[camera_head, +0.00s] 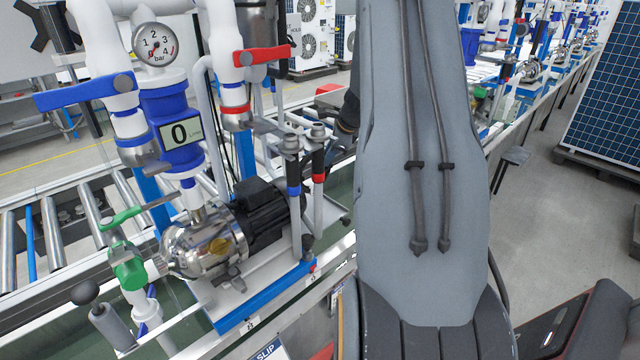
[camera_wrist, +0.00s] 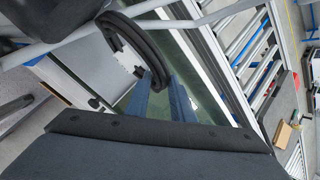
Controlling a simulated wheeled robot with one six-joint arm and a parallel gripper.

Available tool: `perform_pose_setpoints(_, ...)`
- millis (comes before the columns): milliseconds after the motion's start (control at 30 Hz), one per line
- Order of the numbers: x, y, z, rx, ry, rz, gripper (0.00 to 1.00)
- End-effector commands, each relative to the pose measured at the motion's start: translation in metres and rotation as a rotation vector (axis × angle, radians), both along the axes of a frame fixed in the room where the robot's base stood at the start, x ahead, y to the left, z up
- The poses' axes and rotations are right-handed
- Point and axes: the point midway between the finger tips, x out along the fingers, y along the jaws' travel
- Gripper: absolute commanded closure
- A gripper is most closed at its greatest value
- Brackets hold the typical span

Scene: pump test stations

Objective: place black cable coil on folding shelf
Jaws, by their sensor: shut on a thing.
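The black cable coil (camera_wrist: 128,32) shows in the wrist view as a dark curved loop in the upper middle. My gripper (camera_wrist: 160,88) is shut on the lower end of the coil, with its two bluish fingers below it. The coil is above a green-toned surface and beside a flat light grey panel (camera_wrist: 85,65). This panel may be the folding shelf, but I cannot tell for sure.
In the head view a pump station with a steel pump (camera_head: 205,248), blue valve handle (camera_head: 85,92) and gauge (camera_head: 157,46) stands left of my arm. Roller conveyor (camera_head: 45,235) runs behind it.

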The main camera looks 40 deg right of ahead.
Motion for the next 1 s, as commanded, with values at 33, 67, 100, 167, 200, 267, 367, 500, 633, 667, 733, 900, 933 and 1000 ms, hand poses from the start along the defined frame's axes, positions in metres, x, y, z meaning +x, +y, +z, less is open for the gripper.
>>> perform_pose_setpoints(33,0.000,0.000,-0.008,0.003,0.001,-0.001,1.00)
perform_pose_setpoints(67,0.000,0.000,-0.012,0.003,0.001,-0.001,1.00)
perform_pose_setpoints(100,0.000,0.000,-0.017,0.001,0.000,-0.002,1.00)
perform_pose_setpoints(167,0.000,-0.001,-0.024,0.000,-0.001,-0.001,1.00)
perform_pose_setpoints(200,0.000,-0.001,-0.026,0.000,-0.001,-0.002,1.00)
perform_pose_setpoints(267,0.000,-0.001,-0.030,-0.001,-0.002,-0.002,1.00)
perform_pose_setpoints(367,-0.001,-0.001,-0.041,0.002,0.000,-0.003,1.00)
perform_pose_setpoints(500,-0.001,-0.002,-0.059,0.000,-0.001,-0.004,1.00)
perform_pose_setpoints(633,-0.001,-0.002,-0.066,-0.001,-0.002,-0.004,1.00)
perform_pose_setpoints(667,-0.001,-0.002,-0.067,-0.001,-0.002,-0.003,1.00)
perform_pose_setpoints(733,0.000,-0.003,-0.067,-0.002,-0.002,-0.004,1.00)
perform_pose_setpoints(900,0.000,-0.003,-0.067,-0.002,-0.002,-0.004,1.00)
perform_pose_setpoints(933,0.000,-0.003,-0.068,-0.002,-0.002,-0.004,1.00)
perform_pose_setpoints(1000,0.000,-0.003,-0.070,-0.002,-0.002,-0.004,1.00)
